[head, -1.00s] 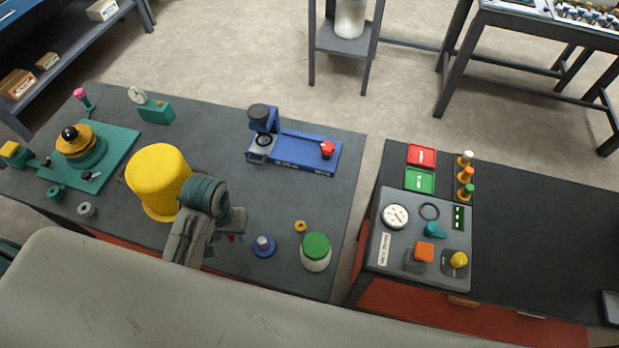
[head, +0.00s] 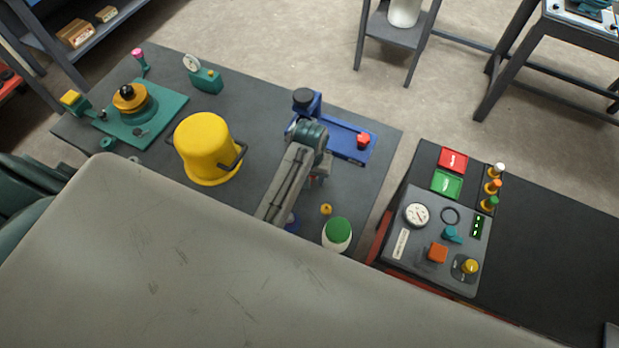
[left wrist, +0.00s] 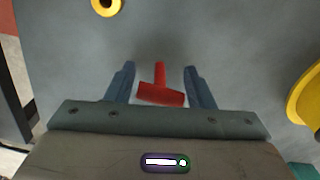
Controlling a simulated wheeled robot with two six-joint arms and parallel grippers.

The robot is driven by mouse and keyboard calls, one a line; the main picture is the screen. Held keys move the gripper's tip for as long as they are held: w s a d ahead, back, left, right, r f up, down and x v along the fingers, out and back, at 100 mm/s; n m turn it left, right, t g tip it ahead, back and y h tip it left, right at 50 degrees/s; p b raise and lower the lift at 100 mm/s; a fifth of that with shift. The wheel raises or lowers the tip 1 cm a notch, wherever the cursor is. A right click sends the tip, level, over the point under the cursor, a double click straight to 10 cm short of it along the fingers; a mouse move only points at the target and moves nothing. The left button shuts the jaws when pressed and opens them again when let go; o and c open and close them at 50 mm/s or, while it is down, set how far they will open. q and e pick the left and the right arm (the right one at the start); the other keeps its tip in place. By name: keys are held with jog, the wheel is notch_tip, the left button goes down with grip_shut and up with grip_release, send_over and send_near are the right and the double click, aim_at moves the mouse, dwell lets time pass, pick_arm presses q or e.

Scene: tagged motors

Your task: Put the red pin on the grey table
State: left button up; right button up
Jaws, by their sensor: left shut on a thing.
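The red pin (left wrist: 160,88) is T-shaped and sits between the fingers of my left gripper (left wrist: 160,85) in the left wrist view, with its stem pointing away from the palm. My left gripper is shut on it. In the head view my left gripper (head: 316,178) is over the grey table (head: 255,115), just in front of the blue fixture; my arm mostly hides the pin there. The bare grey top (left wrist: 230,40) shows beneath the pin in the left wrist view. My right gripper is not in view.
A yellow bucket (head: 203,148) stands left of my arm. The blue fixture (head: 348,149) with a red knob is behind my gripper. A yellow ring (head: 326,209) and green-lidded jar (head: 337,233) are to the right. A control panel (head: 410,250) sits on the black table.

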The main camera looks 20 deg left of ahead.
pick_arm(q)
notch_tip(320, 180, down, 2)
jog(key=shift+s+f+p, duration=0.1)
jog(key=shift+p, duration=0.25)
jog(key=shift+a+f, duration=0.1)
jog(key=shift+f, duration=0.1)
jog(key=o, duration=1)
jog(key=shift+f, duration=0.1)
jog(key=shift+c, duration=0.2)
notch_tip(320, 180, up, 11)
jog(key=b, duration=0.3)
jog(key=shift+r, duration=0.65)
jog(key=shift+f, duration=0.1)
